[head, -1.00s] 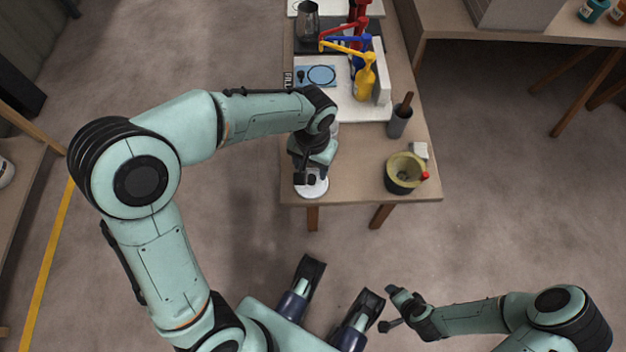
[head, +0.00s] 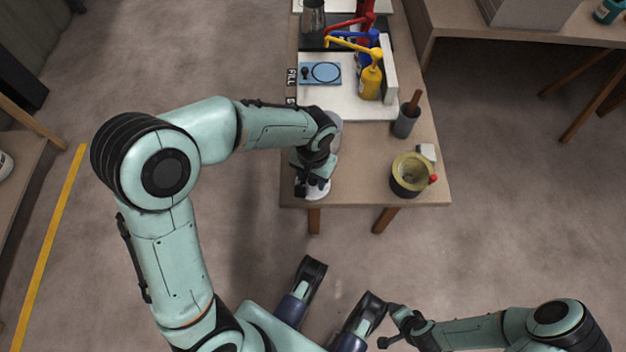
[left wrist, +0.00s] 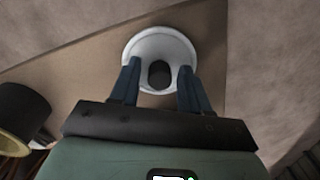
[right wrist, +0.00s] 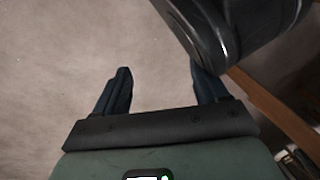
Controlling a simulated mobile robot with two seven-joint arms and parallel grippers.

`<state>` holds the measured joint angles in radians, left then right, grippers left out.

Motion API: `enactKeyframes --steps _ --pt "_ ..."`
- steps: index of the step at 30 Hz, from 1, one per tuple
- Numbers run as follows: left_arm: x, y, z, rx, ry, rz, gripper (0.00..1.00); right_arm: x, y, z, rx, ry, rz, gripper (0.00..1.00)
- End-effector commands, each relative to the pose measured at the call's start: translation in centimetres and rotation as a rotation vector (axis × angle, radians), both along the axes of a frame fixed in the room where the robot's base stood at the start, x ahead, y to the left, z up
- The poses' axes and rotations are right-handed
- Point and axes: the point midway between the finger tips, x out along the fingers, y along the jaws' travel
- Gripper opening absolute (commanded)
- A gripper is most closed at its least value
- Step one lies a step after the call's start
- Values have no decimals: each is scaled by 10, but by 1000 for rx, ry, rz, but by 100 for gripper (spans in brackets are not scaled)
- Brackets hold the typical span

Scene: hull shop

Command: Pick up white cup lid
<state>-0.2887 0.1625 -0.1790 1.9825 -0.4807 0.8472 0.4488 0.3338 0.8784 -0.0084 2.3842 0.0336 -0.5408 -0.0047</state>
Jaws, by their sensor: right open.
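The white cup lid (head: 321,190) lies near the front left corner of the wooden table, partly hidden by my left gripper in the head view. In the left wrist view the lid (left wrist: 160,45) is a white disc with a dark round centre. My left gripper (head: 304,186) is over it; in the left wrist view its fingers (left wrist: 158,78) are apart, one on each side of the dark centre. Whether they touch the lid I cannot tell. My right gripper (right wrist: 161,76) is open and empty, low in front of the table and away from it.
On the table (head: 360,190), a dark pot with a yellowish rim (head: 411,178) and a red knob stands right of the lid. Behind it are a small white block (head: 427,152) and a grey holder (head: 405,123). A yellow bottle (head: 370,84) stands farther back.

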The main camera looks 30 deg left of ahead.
Motion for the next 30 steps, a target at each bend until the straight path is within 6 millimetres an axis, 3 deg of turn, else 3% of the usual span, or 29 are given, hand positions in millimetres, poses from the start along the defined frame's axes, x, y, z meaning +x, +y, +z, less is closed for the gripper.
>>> enactKeyframes --steps 1,3,4,13,17,24,30 --pt "0 0 0 0 0 0 28 0 0 0 0 0 0 73" --pt "0 0 0 0 0 0 5 0 0 0 0 -1 0 73" --pt "0 0 0 0 0 0 0 0 0 0 0 -1 0 73" --pt "0 0 2 0 0 0 0 1 0 1 -1 -3 0 73" --pt "0 0 14 0 -2 0 0 8 1 9 -1 -26 3 73" --pt "1 0 74 -1 -8 0 0 41 7 47 -5 -142 10 73" --pt "0 0 132 -1 -6 1 0 8 24 65 39 -54 40 73"
